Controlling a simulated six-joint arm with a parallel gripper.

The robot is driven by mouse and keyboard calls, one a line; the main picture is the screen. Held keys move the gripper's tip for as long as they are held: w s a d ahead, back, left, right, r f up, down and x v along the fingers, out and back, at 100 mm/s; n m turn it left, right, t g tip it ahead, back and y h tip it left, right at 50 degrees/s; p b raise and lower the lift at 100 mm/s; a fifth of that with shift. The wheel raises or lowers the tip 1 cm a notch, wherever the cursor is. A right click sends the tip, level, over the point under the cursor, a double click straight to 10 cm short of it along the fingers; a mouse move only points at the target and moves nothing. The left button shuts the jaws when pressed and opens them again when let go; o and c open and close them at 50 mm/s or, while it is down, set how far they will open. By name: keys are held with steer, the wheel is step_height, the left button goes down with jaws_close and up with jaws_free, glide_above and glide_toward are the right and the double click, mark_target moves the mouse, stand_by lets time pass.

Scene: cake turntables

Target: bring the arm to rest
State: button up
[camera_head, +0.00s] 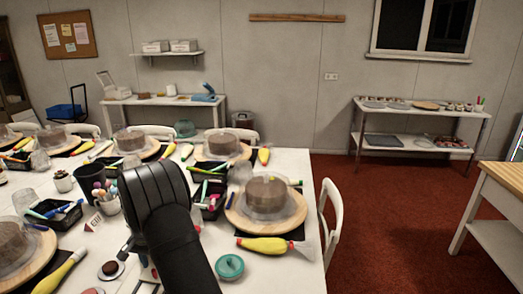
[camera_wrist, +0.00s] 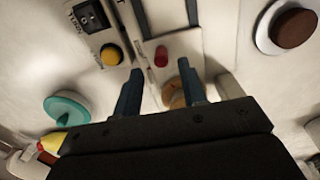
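My arm (camera_head: 160,215) rises black from the bottom of the head view and bends over the white table. My gripper (camera_wrist: 158,84) shows in the wrist view with its two dark fingers apart. Nothing is between the fingertips that I can see; a small red piece (camera_wrist: 160,56) and a pale panel lie beyond them. An orange-brown round item is partly hidden behind the right finger. In the head view the arm hides most of the gripper.
The table is crowded: a covered cake on a wooden turntable (camera_head: 238,222), a yellow piping bag (camera_head: 265,245), a teal lid (camera_head: 230,267), a black tray (camera_head: 208,203). The wrist view shows a yellow knob (camera_wrist: 110,54) and a brown disc (camera_wrist: 293,28). Red floor (camera_head: 400,215) is open at right.

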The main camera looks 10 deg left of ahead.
steer(key=shift+w+a+f, duration=0.1)
steer(key=shift+w+f, duration=0.05)
steer(key=shift+f, duration=0.8)
steer(key=shift+s+f, duration=0.25)
steer(key=shift+s, duration=0.55)
